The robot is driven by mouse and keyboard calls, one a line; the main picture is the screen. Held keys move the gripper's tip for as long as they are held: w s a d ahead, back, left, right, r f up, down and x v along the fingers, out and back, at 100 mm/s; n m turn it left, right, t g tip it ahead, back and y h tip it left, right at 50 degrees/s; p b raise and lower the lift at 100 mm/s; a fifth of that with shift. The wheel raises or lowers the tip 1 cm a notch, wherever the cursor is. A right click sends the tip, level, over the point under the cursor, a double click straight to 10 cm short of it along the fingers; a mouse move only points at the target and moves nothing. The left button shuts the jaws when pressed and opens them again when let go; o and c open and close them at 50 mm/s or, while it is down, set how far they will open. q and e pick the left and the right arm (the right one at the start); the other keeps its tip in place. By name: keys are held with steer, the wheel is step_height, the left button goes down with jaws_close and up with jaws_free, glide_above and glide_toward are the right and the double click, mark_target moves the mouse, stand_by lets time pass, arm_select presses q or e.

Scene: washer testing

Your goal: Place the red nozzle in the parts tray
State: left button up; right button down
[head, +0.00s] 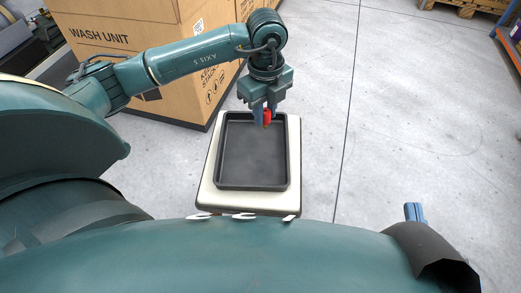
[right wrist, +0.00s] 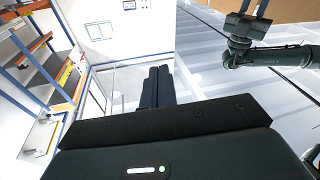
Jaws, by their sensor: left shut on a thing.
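I cannot tell whether the nozzle touches the tray. My right gripper (right wrist: 156,88) shows as two dark fingers side by side in the right wrist view, shut with nothing seen between them. In the head view only a blue part of it shows at lower right.
The tray sits on a pale stand (head: 207,180). A large cardboard wash unit box (head: 150,60) stands behind it at left. A wooden pallet (head: 460,7) lies at far right. The grey floor right of the stand is clear. The right wrist view shows shelving (right wrist: 35,65) at left.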

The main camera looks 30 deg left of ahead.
arm_select(q)
steer(key=shift+w+f+n, duration=0.2)
steer(key=shift+f+n, duration=0.05)
steer(key=shift+n, duration=0.05)
steer(key=shift+f+b, duration=0.3)
steer(key=shift+f, duration=0.05)
step_height(320, 180, down, 9)
steer(key=b, duration=0.3)
steer(key=shift+r, duration=0.2)
steer(key=shift+f, duration=0.25)
steer(key=shift+r, duration=0.1)
steer(key=o, duration=1)
arm_select(e)
steer(key=shift+w+a+m+t+y, duration=0.2)
steer(key=shift+a+m+t+y, duration=0.1)
steer(key=shift+a+m, duration=0.1)
